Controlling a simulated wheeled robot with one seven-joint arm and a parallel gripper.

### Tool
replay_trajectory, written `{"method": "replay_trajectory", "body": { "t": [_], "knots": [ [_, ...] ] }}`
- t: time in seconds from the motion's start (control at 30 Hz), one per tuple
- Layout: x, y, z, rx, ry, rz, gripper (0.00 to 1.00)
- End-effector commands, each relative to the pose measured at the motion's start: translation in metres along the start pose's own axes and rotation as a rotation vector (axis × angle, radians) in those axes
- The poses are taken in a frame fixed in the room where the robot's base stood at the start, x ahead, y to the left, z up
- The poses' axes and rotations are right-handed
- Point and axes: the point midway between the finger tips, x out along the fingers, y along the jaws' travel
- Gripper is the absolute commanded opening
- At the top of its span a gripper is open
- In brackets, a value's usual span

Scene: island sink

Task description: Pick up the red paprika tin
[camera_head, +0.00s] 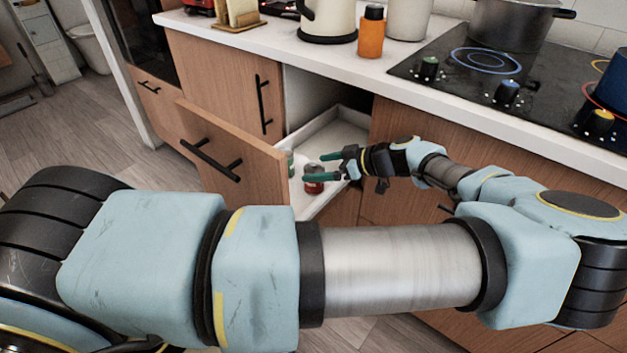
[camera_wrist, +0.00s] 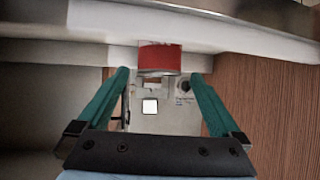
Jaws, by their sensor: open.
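The red paprika tin (camera_head: 313,187) stands in the open drawer (camera_head: 327,200), near its front, with a dark top. In the wrist view the red tin (camera_wrist: 160,58) shows as a red band just beyond and between the fingertips. My gripper (camera_head: 314,167) is open, with its two teal fingers reaching over the drawer at the tin. In the wrist view the fingers of my gripper (camera_wrist: 160,74) are spread wide, with a gap on each side of the tin. I cannot tell whether either finger touches it. My fingers partly cover the tin in the head view.
A green-and-white container (camera_head: 290,163) stands in the drawer beside the tin, against the wooden drawer front (camera_head: 232,150). The white counter (camera_head: 345,62) overhangs the drawer, bearing an orange bottle (camera_head: 371,35), a kettle (camera_head: 327,18) and a hob with pots (camera_head: 508,22).

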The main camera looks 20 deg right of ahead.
Motion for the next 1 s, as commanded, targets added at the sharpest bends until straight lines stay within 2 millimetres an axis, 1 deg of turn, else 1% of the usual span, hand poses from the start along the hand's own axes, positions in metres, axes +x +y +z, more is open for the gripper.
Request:
{"method": "replay_trajectory", "body": {
  "t": [0.03, 0.1, 0.17, 0.23, 0.57, 0.7, 0.83, 0.9, 1.0],
  "knots": [
    [-0.004, -0.001, 0.010, -0.008, 0.006, 0.002, 1.00],
    [-0.009, -0.004, 0.017, -0.023, 0.010, 0.001, 1.00],
    [-0.011, -0.006, 0.021, -0.035, 0.011, -0.003, 1.00],
    [-0.009, -0.007, 0.022, -0.042, 0.013, -0.006, 1.00],
    [0.020, -0.007, 0.019, -0.044, 0.013, -0.008, 1.00],
    [0.040, -0.005, 0.015, -0.043, 0.014, -0.010, 1.00],
    [0.057, -0.005, 0.017, -0.043, 0.013, -0.008, 1.00],
    [0.061, -0.005, 0.018, -0.044, 0.012, -0.007, 1.00],
    [0.061, -0.005, 0.019, -0.044, 0.011, -0.006, 1.00]
  ]
}}
